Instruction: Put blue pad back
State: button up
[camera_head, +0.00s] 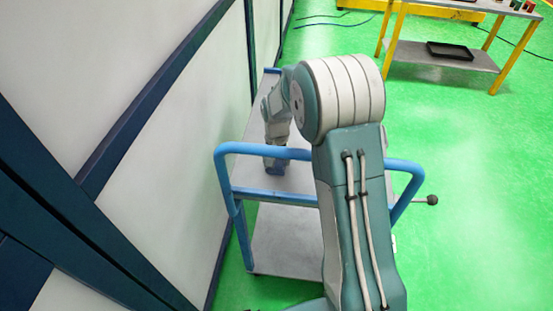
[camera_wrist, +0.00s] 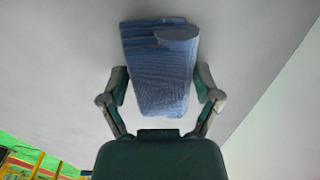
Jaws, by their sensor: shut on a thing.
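The blue pad (camera_wrist: 160,75) is a textured blue block with a rounded roll and layered edges at its far end. In the wrist view it sits between the two fingers of my gripper (camera_wrist: 161,82), which is shut on it. Behind it is a plain grey surface. In the head view my gripper (camera_head: 277,155) points down over the top shelf of a blue-railed cart (camera_head: 300,180). A small blue patch of the pad (camera_head: 277,171) shows below it, at or just above the shelf; I cannot tell whether it touches.
A pale panelled wall (camera_head: 150,160) with dark blue beams runs close along the cart's left side. My arm hides the cart's right part. A yellow-legged table (camera_head: 450,58) with a black tray (camera_head: 450,50) stands at the back right. Green floor is open on the right.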

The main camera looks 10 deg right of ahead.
jog(key=o, duration=1)
jog(key=s+r+n+t, duration=0.1)
jog(key=s+r, duration=0.2)
jog(key=r, duration=0.6)
jog(key=s+r, duration=0.3)
jog(key=r, duration=0.7)
jog(key=s+r+n+t, duration=0.1)
jog(key=s+r+t, duration=0.1)
jog(key=s, duration=0.9)
jog(key=s+r+n+t, duration=0.2)
jog(key=s+r, duration=0.1)
jog(key=s, duration=0.8)
jog(key=shift+s+n+t, duration=0.3)
jog(key=shift+s, duration=0.1)
jog(key=shift+d, duration=0.1)
